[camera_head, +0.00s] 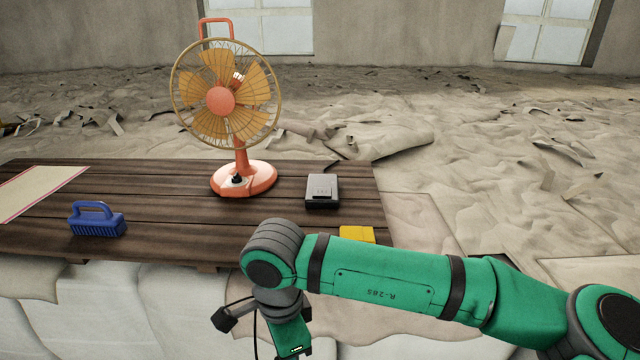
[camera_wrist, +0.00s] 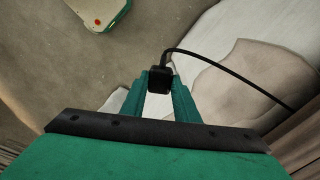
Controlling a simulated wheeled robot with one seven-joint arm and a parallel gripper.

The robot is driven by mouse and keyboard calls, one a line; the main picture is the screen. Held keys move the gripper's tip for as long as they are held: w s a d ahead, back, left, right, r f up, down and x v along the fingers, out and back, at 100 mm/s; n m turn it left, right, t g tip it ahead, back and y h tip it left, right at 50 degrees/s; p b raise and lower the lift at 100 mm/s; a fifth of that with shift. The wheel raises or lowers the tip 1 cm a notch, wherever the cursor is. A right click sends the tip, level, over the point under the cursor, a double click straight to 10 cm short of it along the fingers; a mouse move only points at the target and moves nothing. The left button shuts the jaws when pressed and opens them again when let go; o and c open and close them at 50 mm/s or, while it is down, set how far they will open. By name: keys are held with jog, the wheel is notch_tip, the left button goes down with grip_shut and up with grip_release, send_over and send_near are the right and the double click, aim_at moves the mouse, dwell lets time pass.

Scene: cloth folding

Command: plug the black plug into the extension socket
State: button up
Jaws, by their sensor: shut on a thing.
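In the wrist view my gripper (camera_wrist: 160,88) is shut on the black plug (camera_wrist: 160,79), held between the green fingertips. A thin black cable (camera_wrist: 225,68) leaves the plug and runs right toward the table edge. The plug is off the table, above pale cloth-like ground. In the head view my wrist is in front of the table's near edge, and the fingertips cannot be made out. A grey and black box (camera_head: 322,189) lies on the table right of the fan, and a yellow block (camera_head: 357,234) is partly hidden behind my arm.
The dark plank table (camera_head: 150,190) holds an orange fan (camera_head: 226,110), a blue brush (camera_head: 97,220) at the front left and a pale sheet (camera_head: 35,188) at the far left. The table's middle is clear. My arm crosses its front right corner. Rubble covers the floor behind.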

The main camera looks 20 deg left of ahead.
jog(key=w+d+f+n, duration=0.3)
jog(key=w+d+f, duration=0.1)
jog(key=f, duration=0.8)
jog(key=w+d+f+n, duration=0.3)
jog(key=w+d+f, duration=0.2)
jog(key=f, duration=0.7)
jog(key=w+d+f+n, duration=0.4)
jog(key=d+f, duration=0.3)
jog(key=f, duration=0.5)
jog(key=shift+w+f, duration=0.25)
jog(key=shift+w, duration=0.35)
